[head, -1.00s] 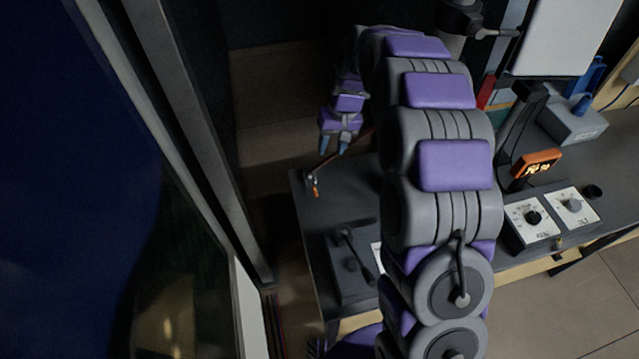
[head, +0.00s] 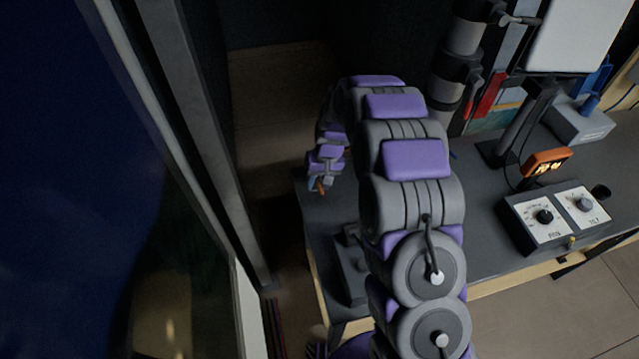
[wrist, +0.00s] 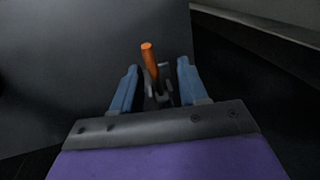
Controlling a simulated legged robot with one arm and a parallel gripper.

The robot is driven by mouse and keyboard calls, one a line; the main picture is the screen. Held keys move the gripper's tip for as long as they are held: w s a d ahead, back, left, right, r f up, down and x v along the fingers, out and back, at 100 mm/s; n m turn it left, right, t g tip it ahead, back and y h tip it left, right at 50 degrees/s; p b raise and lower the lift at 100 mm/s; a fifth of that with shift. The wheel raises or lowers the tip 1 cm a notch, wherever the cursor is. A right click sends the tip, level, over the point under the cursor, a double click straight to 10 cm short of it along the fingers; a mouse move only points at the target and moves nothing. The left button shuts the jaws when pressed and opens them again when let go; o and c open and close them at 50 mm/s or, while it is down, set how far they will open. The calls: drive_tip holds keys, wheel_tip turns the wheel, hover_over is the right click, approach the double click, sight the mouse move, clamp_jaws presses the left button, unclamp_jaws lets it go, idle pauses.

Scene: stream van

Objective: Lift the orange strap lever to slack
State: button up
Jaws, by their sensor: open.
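The orange strap lever (wrist: 150,62) shows in the wrist view, standing up from a small dark metal mount (wrist: 158,93). It lies between the two blue fingers of my open gripper (wrist: 156,80), with a gap visible on each side. In the head view, my gripper (head: 318,186) is low over the far left corner of the dark table, and a bit of the orange lever (head: 321,189) shows at its fingertips. I cannot tell whether a finger touches the lever. The strap itself is not clearly seen.
The dark table (head: 480,235) carries a box with two dials (head: 555,218), an orange lit display (head: 547,163) and a grey box with a blue top (head: 580,125) on the right. A dark pillar and window frame (head: 205,150) stand close on the left.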

drive_tip(key=shift+a+f, duration=0.15)
drive_tip(key=shift+f, duration=0.1)
drive_tip(key=shift+d+r, duration=0.1)
drive_tip(key=shift+d, duration=0.8)
drive_tip(key=shift+c, duration=0.4)
drive_tip(key=shift+a, duration=0.1)
drive_tip(key=c, duration=0.3)
drive_tip(key=shift+a, duration=0.45)
drive_tip(key=c, duration=0.3)
clamp_jaws()
drive_tip(key=shift+d, duration=0.15)
